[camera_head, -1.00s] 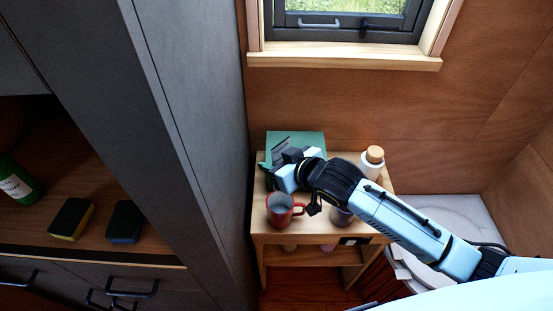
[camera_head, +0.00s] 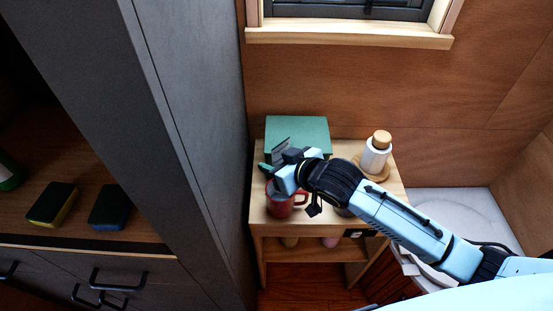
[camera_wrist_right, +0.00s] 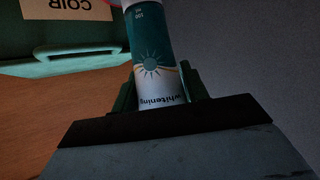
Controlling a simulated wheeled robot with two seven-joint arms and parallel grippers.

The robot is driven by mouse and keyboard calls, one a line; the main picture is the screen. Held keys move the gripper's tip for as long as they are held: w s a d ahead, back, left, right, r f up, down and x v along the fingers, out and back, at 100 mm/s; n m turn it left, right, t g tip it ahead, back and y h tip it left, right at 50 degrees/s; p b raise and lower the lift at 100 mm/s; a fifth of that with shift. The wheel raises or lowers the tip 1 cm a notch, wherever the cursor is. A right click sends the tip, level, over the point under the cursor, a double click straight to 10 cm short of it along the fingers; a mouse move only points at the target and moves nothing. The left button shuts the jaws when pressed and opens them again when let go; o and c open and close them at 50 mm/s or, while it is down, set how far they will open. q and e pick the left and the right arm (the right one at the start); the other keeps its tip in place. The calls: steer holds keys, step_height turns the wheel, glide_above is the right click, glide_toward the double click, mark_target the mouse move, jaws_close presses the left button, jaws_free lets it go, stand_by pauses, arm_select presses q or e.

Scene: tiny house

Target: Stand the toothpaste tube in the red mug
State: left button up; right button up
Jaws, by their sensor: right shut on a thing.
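The red mug (camera_head: 287,207) stands upright on the small wooden table, its handle to the right. My right gripper (camera_head: 272,166) is at the mug's back left and covers part of its rim. It is shut on the toothpaste tube, a white and teal tube (camera_wrist_right: 160,75) with a sun mark and the word "whitening" in the right wrist view. The tube's far end runs out of the top of that view. In the head view the tube is mostly hidden by the gripper, and I cannot tell whether it is over the mug's opening. My left gripper is not in view.
A green box (camera_head: 312,130) lies at the table's back; it also shows in the wrist view (camera_wrist_right: 45,45). A white bottle with a cork-coloured cap (camera_head: 375,155) stands at the back right. A grey cabinet wall (camera_head: 190,120) borders the table on the left. Two sponges lie on a shelf farther left.

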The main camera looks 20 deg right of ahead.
steer(key=shift+f+b, duration=1.15)
steer(key=shift+f, duration=1.5)
steer(key=o, duration=1.1)
steer(key=shift+o, duration=0.2)
steer(key=shift+w+d, duration=0.1)
steer(key=shift+d, duration=0.05)
steer(key=p+v, duration=0.1)
steer(key=v, duration=1.2)
steer(key=shift+s+a, duration=0.3)
steer(key=shift+s, duration=0.1)
